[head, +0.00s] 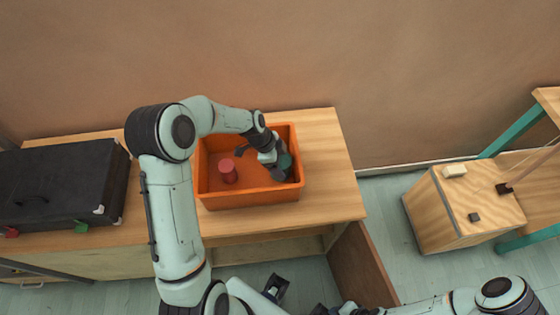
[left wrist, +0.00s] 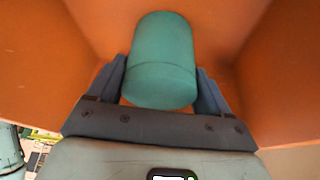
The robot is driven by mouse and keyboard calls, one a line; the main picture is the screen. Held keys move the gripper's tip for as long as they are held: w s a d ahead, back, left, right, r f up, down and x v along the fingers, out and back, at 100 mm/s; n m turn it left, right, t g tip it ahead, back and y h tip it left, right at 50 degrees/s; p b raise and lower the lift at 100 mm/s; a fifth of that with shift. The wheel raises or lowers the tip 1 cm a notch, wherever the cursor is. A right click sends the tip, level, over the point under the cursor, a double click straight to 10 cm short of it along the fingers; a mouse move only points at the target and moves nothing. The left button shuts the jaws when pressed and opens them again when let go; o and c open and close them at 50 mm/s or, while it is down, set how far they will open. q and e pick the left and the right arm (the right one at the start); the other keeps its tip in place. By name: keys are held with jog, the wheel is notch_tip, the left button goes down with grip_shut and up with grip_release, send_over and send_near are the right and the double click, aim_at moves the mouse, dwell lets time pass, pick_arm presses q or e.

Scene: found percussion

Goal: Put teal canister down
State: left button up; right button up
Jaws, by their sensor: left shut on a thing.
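The teal canister (left wrist: 162,62) is between the two fingers of my left gripper (left wrist: 162,90) in the left wrist view. My left gripper (head: 282,172) is shut on it, inside the right part of the orange bin (head: 250,197). In the head view a small part of the canister (head: 285,160) shows beside the fingers. Whether its base touches the bin floor is hard to tell. Dark parts at the bottom edge of the head view seem to be my right gripper (head: 298,298); its jaw state is unclear.
A red cylinder (head: 228,171) stands in the left part of the bin. The bin sits on a wooden bench (head: 335,185). A black case (head: 60,183) lies at the bench's left. A wooden box (head: 460,207) with small blocks on top stands on the floor at right.

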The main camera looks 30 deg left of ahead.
pick_arm(q)
jog(key=o, duration=1.1)
jog(key=shift+c, duration=0.2)
jog(key=shift+a+r, duration=0.1)
jog(key=shift+r, duration=0.25)
jog(key=v, duration=1.1)
jog(key=shift+r, duration=0.25)
jog(key=shift+s, duration=0.1)
